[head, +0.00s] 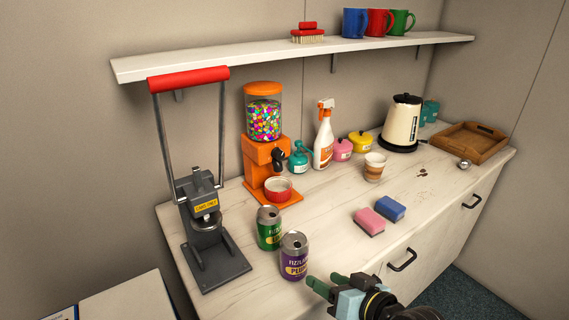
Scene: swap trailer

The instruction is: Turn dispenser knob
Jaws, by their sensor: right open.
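The orange candy dispenser (264,152) stands upright on the counter, left of its middle, with a clear jar of many-coloured candies. Its black knob (280,158) is on the front right of the body. A small red bowl (278,189) with a pale inside sits on the dispenser's base below the knob. My right gripper (328,287) is at the bottom of the view by the counter's front edge, to the right of the purple can. It is open and apart from the dispenser, with nothing seen between its fingers. My left gripper is not in view.
A purple can (294,257) and a green can (269,229) stand in front of the dispenser. A grey press (208,225) with a red handle is at left. A teal pot (298,161) and spray bottle (323,138) stand close right. Two sponges (369,222) lie on the counter.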

